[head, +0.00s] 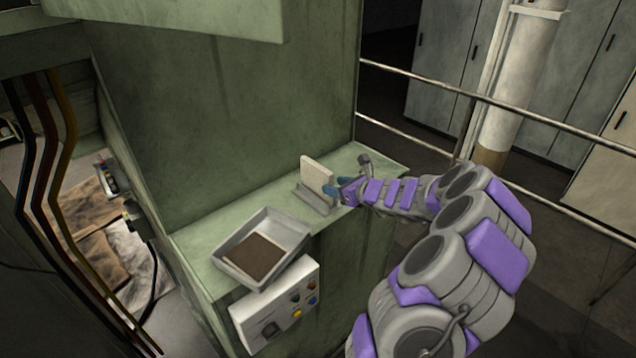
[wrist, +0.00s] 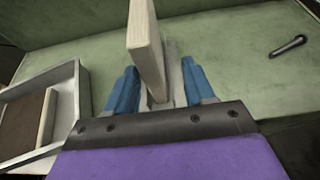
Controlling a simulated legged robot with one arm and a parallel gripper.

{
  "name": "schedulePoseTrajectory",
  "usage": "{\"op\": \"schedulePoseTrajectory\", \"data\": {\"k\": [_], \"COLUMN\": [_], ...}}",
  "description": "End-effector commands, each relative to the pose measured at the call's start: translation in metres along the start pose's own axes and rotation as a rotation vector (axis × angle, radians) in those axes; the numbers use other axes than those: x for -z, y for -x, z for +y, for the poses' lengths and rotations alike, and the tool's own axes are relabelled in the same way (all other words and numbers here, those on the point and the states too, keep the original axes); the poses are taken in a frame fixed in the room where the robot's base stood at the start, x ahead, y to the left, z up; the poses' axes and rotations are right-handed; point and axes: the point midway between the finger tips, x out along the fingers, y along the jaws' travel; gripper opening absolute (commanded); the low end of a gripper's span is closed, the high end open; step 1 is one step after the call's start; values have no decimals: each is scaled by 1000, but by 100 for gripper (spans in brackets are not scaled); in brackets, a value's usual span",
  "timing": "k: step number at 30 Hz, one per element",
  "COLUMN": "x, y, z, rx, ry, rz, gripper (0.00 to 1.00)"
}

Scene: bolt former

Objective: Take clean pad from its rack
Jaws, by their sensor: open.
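The clean pad (head: 317,174) is a pale, flat slab standing upright in a small grey rack (head: 313,200) on the green ledge. In the wrist view the pad (wrist: 146,45) rises between the two blue fingertips, with the grey rack (wrist: 176,75) just behind and beside it. My gripper (head: 341,189) reaches in from the right at the pad's edge. In the wrist view my gripper (wrist: 160,88) is open, one finger on each side of the pad, with a visible gap on the right. Whether the left finger touches the pad I cannot tell.
A grey tray (head: 292,226) holding a dark brown pad (head: 254,256) sits left of the rack. A control box (head: 275,305) with coloured buttons is on the ledge's front. A small dark handle (wrist: 288,46) lies to the right. The green machine wall stands behind.

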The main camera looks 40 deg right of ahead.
Motion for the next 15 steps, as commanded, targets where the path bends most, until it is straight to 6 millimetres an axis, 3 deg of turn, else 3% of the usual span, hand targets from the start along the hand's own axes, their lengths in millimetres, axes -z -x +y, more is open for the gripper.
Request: {"op": "schedulePoseTrajectory", "data": {"k": [15], "x": [1], "y": [-53], "z": [5], "rx": [-1], "ry": [1], "rz": [2], "gripper": [53]}}
